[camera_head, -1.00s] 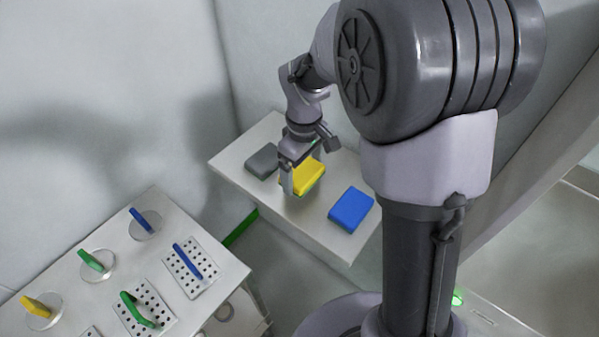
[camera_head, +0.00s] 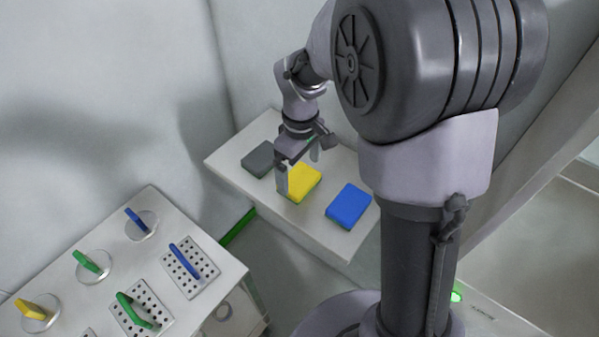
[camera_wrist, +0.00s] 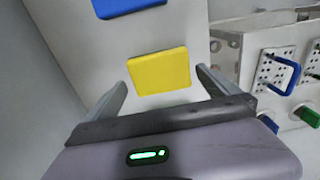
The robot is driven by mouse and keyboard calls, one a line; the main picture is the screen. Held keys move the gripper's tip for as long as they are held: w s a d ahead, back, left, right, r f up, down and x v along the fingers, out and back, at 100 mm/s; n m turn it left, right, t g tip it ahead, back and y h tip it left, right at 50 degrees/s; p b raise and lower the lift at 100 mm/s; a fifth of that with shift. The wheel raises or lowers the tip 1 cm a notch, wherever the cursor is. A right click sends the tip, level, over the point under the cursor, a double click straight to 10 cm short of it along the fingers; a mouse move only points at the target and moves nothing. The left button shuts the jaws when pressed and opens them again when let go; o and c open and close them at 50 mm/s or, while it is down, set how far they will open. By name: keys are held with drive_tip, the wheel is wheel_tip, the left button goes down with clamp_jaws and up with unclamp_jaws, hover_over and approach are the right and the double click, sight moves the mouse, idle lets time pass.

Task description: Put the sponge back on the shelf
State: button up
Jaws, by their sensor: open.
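Three sponges lie in a row on the white shelf (camera_head: 325,242): a grey sponge (camera_head: 260,159), a yellow sponge (camera_head: 304,182) and a blue sponge (camera_head: 349,204). The task does not say which sponge is meant. My gripper (camera_head: 299,170) is open just above the yellow sponge. In the wrist view the yellow sponge (camera_wrist: 159,72) lies flat on the shelf, ahead of and between the two spread fingers (camera_wrist: 160,88), with visible space on each side. The blue sponge (camera_wrist: 128,5) is partly cut off at the top there.
A white table (camera_head: 215,291) at the lower left holds round discs and perforated plates with blue, green and yellow handles. A wall stands behind the shelf. A floor gap with a green strip (camera_head: 238,228) separates table and shelf.

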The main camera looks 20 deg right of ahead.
wheel_tip(320, 180, up, 8)
drive_tip(key=p, duration=0.3)
wheel_tip(320, 180, up, 4)
drive_tip(key=m+t, duration=0.1)
drive_tip(key=m, duration=0.1)
hover_over(300, 179)
drive_tip(key=s, duration=0.3)
drive_tip(key=s+a+r+m+t+y, duration=0.1)
drive_tip(key=s+a+r+m+t, duration=0.1)
drive_tip(key=s, duration=0.6)
drive_tip(key=s+a+r+m+t+y, duration=0.1)
drive_tip(key=s+a+r+m+t, duration=0.1)
drive_tip(key=s+r+m, duration=0.2)
drive_tip(key=s+m, duration=0.3)
drive_tip(key=shift+s+r+m+t, duration=0.2)
drive_tip(key=shift+s+m+t, duration=0.1)
drive_tip(key=shift+s, duration=0.1)
